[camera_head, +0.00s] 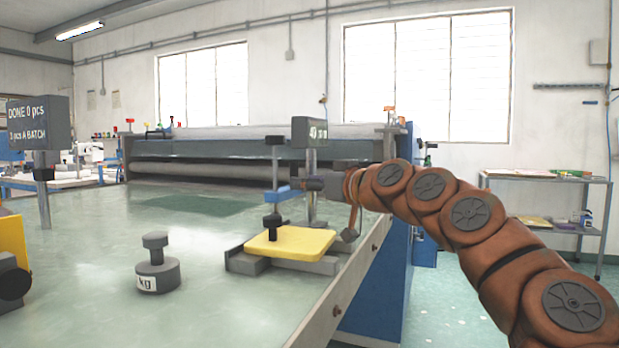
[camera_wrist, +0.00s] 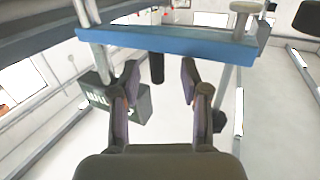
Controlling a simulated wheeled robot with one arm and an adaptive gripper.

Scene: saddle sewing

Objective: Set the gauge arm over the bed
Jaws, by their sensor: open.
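The gauge stands on the table's right edge, with a yellow bed (camera_head: 290,243) on a grey base. Its blue gauge arm (camera_head: 284,193) sits above the bed's left part, below a vertical post with a black knob. A black foot hangs under the arm, close to the bed. My gripper (camera_head: 303,184) is at the arm's right end, level with it. In the wrist view the blue arm (camera_wrist: 165,42) crosses just beyond the open fingertips (camera_wrist: 160,70). A dark rod shows between the fingers. Whether the fingers touch the arm cannot be told.
A grey display (camera_head: 310,131) stands on a post behind my gripper. A kg weight (camera_head: 157,272) rests on the green table (camera_head: 90,285) left of the bed. A batch-count sign (camera_head: 40,122) is at far left. A roller machine (camera_head: 230,150) stands behind.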

